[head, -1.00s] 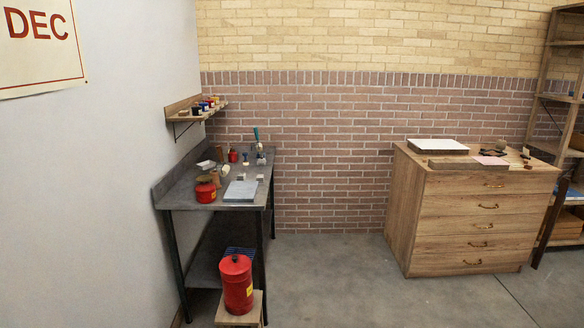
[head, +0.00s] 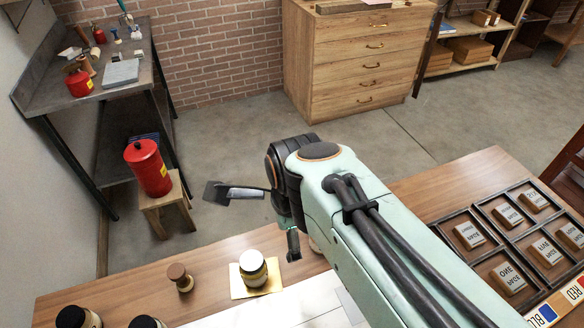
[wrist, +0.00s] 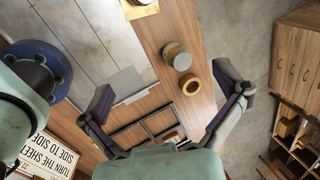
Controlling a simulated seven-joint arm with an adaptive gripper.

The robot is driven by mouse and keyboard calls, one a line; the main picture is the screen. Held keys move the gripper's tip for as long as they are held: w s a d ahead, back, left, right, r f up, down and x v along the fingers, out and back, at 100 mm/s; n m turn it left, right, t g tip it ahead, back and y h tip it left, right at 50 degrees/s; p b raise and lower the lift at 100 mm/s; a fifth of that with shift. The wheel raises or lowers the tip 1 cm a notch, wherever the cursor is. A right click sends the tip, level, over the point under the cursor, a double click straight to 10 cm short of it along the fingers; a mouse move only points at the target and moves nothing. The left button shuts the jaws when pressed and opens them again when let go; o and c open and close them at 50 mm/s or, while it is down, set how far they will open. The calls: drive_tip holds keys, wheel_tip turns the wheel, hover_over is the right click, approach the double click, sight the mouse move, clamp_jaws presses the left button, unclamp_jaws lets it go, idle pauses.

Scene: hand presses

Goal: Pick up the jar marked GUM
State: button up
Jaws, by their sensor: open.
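Several jars show, but I cannot read the word GUM on any of them. In the head view a jar with a cream top (head: 253,265) stands upright on a yellow card on the wooden bench (head: 215,262). Two dark jars with pale labels, a left one (head: 78,317) and a right one (head: 147,322), are cut off at the bottom left. In the wrist view a round grey-topped container (wrist: 176,55) stands beside a wooden ring-shaped piece (wrist: 190,84). My gripper (wrist: 163,82) is open and empty, its fingers spread wide above the bench.
A small wooden-knobbed stamp (head: 180,277) stands left of the card. A divided tray of labelled blocks (head: 510,235) lies at the right. A red can (head: 149,167) stands on a stool beyond the bench. A drawer cabinet (head: 355,60) is farther back, with open floor between.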

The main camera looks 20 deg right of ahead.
drive_tip(key=w+d+f+m, duration=0.7)
drive_tip(key=w+m, duration=0.3)
drive_tip(key=m, duration=0.1)
drive_tip(key=d+f+g, duration=0.1)
drive_tip(key=d+f, duration=0.1)
drive_tip(key=f, duration=0.2)
drive_tip(key=s+d+f+m+g, duration=0.1)
drive_tip(key=f, duration=0.3)
drive_tip(key=d+f+m+g, duration=0.1)
drive_tip(key=d+f, duration=0.1)
drive_tip(key=f, duration=0.2)
drive_tip(key=shift+s+d+g, duration=0.25)
drive_tip(key=shift+d+g, duration=0.05)
wheel_tip(320, 180, down, 6)
drive_tip(key=shift+f, duration=0.2)
drive_tip(key=c, duration=1.3)
